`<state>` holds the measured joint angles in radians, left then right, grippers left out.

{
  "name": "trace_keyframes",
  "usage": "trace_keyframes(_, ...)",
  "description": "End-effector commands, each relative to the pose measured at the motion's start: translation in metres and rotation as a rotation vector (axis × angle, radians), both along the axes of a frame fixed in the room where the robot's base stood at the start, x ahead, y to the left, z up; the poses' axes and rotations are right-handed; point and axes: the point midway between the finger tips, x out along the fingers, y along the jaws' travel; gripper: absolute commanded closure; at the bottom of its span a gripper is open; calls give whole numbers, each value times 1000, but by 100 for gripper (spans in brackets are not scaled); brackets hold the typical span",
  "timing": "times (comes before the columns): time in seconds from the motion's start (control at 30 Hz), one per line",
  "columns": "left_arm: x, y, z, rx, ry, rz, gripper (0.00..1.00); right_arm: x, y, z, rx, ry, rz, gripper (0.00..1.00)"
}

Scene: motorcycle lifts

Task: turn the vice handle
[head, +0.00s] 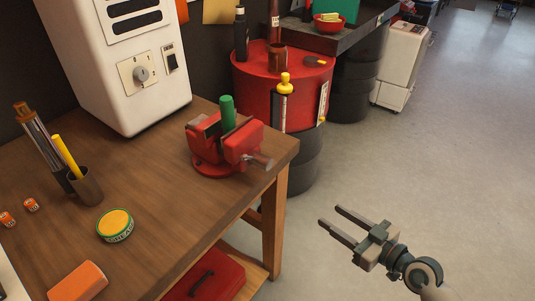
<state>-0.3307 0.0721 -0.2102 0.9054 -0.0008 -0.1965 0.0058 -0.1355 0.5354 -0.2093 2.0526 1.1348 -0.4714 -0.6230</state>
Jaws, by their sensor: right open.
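A red bench vice (213,150) stands near the right corner of the wooden workbench (160,222). Its metal handle (258,161) sticks out at the vice's front right, near the bench edge. A green cylindrical object (227,113) stands upright at the jaws; I cannot tell whether it is clamped. My right gripper (332,220) is open and empty, in front of open floor to the right of the bench. Its fingers point up and left, and it is clearly apart from the handle. My left gripper is not in view.
A white machine (125,80) stands at the back of the bench. A pen cup (87,187), a round tin (115,225) and an orange block (78,282) lie to the left. A red drum (255,75) stands behind the vice. The floor (440,160) at right is clear.

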Motion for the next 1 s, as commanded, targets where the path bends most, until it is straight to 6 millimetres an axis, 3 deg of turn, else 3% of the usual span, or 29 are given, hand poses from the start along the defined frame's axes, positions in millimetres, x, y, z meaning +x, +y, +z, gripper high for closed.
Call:
trace_keyframes(0.03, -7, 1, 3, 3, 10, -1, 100, -6, 9, 44, 14, -55, 59, 56)
trace_keyframes(0.1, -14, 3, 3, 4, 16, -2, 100, -18, 21, 86, 34, -113, 127, 56)
trace_keyframes(0.2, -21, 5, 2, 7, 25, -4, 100, -34, 33, 127, 53, -171, 201, 56)
trace_keyframes(0.3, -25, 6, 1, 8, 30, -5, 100, -45, 40, 148, 65, -200, 244, 56)
trace_keyframes(0.43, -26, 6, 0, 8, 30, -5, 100, -50, 43, 156, 70, -213, 262, 56)
trace_keyframes(0.77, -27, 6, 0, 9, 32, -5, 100, -49, 43, 156, 70, -212, 260, 56)
trace_keyframes(1.0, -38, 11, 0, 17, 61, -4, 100, -44, 47, 157, 71, -211, 258, 56)
